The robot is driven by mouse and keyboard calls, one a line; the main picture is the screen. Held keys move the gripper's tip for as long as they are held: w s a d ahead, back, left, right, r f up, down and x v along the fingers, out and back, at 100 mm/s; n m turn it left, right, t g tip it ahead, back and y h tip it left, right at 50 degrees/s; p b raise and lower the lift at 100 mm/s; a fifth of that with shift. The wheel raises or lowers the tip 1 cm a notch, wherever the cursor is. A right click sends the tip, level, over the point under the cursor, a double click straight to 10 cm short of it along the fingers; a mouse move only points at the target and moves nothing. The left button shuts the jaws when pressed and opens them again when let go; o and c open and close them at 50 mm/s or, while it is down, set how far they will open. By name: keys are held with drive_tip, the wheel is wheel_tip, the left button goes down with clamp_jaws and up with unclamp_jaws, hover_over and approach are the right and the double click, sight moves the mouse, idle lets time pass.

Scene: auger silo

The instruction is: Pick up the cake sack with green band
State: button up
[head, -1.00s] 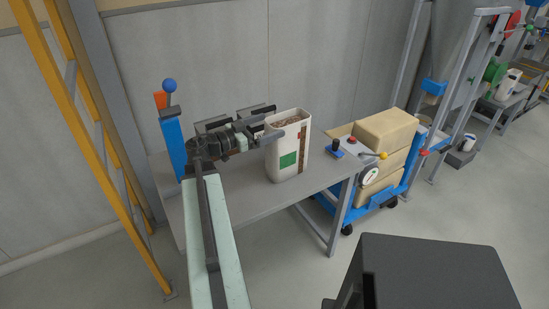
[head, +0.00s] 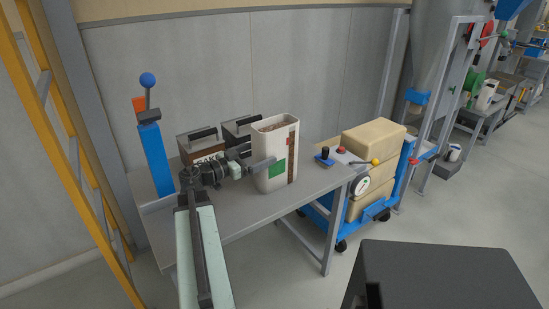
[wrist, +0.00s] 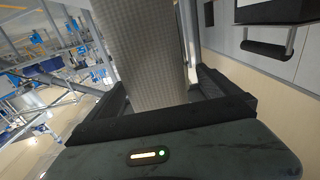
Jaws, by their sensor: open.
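The cake sack (head: 266,145) is a white, open-topped upright sack with a green patch on its front and a brown strip down one edge. It stands on the grey table, with brown contents at its top. My gripper (head: 258,165) is level with the sack's middle, coming from the left. In the wrist view, the sack's woven side (wrist: 145,50) rises between the dark jaws of my open gripper (wrist: 165,88). I cannot tell whether either finger touches it.
Grey boxes with black handles (head: 203,147) stand behind my gripper. A blue lever post (head: 154,160) is at the table's left. A control box with knobs (head: 343,157) sits right of the sack. Stacked tan sacks (head: 373,140) rest on a blue cart. A yellow ladder (head: 60,130) stands left.

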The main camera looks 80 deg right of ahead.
sight(272, 150)
drive_tip(key=x, duration=0.5)
drive_tip(key=shift+s+a, duration=0.15)
drive_tip(key=shift+s, duration=0.2)
drive_tip(key=c, duration=2.1)
drive_tip(key=shift+r, duration=0.1)
